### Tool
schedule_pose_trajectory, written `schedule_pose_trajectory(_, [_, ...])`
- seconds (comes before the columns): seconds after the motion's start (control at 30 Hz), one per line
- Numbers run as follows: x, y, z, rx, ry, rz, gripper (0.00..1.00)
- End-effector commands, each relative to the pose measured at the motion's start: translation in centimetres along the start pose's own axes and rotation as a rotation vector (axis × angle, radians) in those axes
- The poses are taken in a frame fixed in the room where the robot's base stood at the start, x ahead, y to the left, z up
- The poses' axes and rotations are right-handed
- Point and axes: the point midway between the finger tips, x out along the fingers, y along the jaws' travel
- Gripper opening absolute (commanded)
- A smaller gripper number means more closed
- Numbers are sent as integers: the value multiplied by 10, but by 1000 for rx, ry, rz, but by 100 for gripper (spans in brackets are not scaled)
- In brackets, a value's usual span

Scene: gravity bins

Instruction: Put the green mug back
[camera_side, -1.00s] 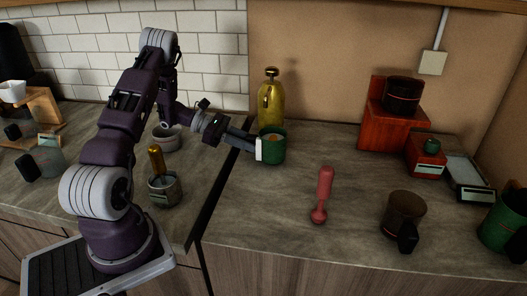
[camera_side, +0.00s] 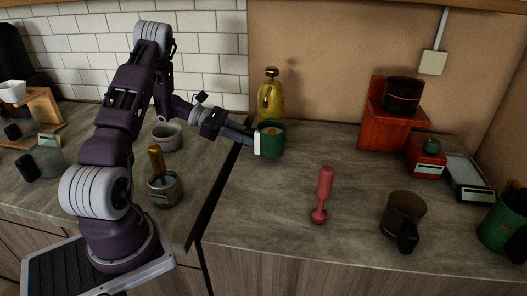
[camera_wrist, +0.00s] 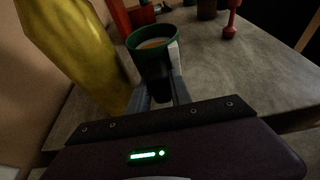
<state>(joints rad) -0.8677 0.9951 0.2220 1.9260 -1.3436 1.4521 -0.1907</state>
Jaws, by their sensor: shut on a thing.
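The green mug (camera_side: 272,138) is upright in the side view, in front of the yellow bottle and over the right counter.
A yellow bottle (camera_side: 271,98) stands close behind the mug. A red pestle-like tool (camera_side: 321,195), a brown mug (camera_side: 404,215) and a red grinder-like stand (camera_side: 387,128) are to the right. A grey bowl (camera_side: 167,137) is on the left counter. Counter between mug and red tool is clear.

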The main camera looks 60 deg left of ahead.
Motion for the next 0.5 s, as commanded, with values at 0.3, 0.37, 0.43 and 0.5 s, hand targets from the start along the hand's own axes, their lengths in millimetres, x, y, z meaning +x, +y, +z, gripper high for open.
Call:
schedule_pose_trajectory(0.3, [-18, 0, -7, -1, 0, 1, 0])
schedule_pose_trajectory(0.37, [-22, 0, -8, -1, 0, 2, 0])
schedule_pose_trajectory(0.43, [-26, 0, -10, 0, -1, 2, 0])
schedule_pose_trajectory(0.5, [-30, 0, -11, 0, -1, 1, 0])
